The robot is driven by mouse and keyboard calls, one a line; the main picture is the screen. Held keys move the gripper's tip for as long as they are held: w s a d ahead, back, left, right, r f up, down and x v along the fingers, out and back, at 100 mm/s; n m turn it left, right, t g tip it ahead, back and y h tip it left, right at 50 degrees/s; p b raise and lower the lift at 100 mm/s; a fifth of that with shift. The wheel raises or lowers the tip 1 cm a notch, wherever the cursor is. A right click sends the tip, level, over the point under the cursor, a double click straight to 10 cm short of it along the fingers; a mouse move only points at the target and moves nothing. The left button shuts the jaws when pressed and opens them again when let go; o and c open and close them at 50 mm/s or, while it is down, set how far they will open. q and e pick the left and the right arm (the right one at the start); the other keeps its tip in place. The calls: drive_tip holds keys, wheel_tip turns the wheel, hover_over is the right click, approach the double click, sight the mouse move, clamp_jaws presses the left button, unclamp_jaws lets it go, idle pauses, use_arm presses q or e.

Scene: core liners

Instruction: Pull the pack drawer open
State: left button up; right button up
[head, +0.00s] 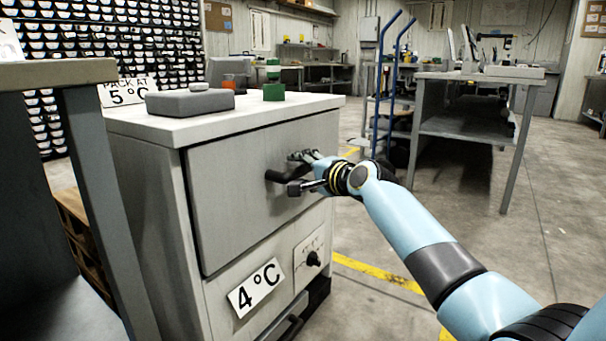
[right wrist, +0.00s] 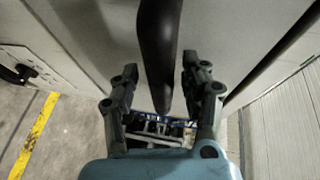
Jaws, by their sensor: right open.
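The grey cabinet (head: 150,215) stands left of centre in the head view. Its large upper front (head: 228,215) lies flush, with a dark bar handle (head: 275,176) on it. My right gripper (head: 303,171) is open at this handle. In the right wrist view the handle (right wrist: 158,40) runs between the two parted fingers of my right gripper (right wrist: 160,75), with a gap visible on each side. A lower dark handle (head: 290,327) shows at the cabinet's bottom, partly cut off. My left gripper is not in view.
A "4°C" label (head: 256,288) and a dial (head: 313,259) sit below the upper front. A grey slab (head: 190,103) and a green block (head: 273,92) rest on the cabinet top. A grey table (head: 50,75) stands close at left. The floor to the right is mostly clear.

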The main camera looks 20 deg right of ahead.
clamp_jaws()
idle(0.4)
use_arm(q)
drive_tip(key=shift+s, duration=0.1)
use_arm(e)
drive_tip(key=shift+s, duration=0.15)
